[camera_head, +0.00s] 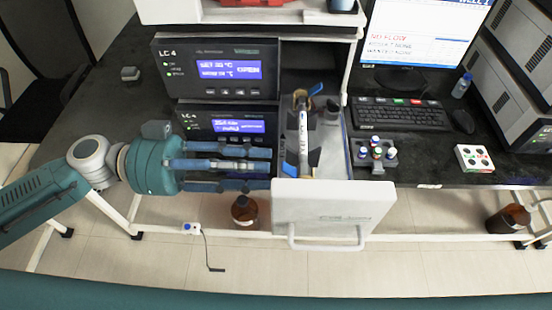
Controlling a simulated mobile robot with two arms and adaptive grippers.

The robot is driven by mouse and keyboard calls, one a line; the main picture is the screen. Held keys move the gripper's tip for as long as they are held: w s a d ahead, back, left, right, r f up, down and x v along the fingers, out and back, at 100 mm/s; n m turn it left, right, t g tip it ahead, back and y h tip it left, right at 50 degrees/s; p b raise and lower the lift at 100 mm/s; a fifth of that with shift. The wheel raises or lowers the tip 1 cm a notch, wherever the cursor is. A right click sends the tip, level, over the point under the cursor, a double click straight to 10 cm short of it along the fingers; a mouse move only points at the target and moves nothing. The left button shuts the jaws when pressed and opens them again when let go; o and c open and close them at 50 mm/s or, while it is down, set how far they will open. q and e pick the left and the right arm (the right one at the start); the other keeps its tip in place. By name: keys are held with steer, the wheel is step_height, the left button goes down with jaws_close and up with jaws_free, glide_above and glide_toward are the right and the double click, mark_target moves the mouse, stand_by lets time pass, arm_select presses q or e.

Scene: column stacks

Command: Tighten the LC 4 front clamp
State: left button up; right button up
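The LC 4 unit (217,68) is a black module with a lit blue display, and a second similar module sits below it. To its right a drawer (335,207) is pulled out. In it a slim white column (303,135) lies lengthwise. A rear clamp with a blue lever (316,90) is near the column's far end. The front clamp's blue lever (290,170) is near the drawer front; whether it is tight I cannot tell. My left gripper (268,166) points right in front of the lower module, fingers spread and empty, just left of the front clamp. My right gripper is not in view.
A vial rack (374,153) and a white vial tray (474,158) stand right of the drawer, before a keyboard (402,114) and monitor. Brown bottles (245,210) (508,219) stand low down. The bench's right front is mostly clear.

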mark_target(286, 170)
arm_select(q)
steer(key=shift+d+p, duration=0.6)
steer(key=shift+d, duration=1.3)
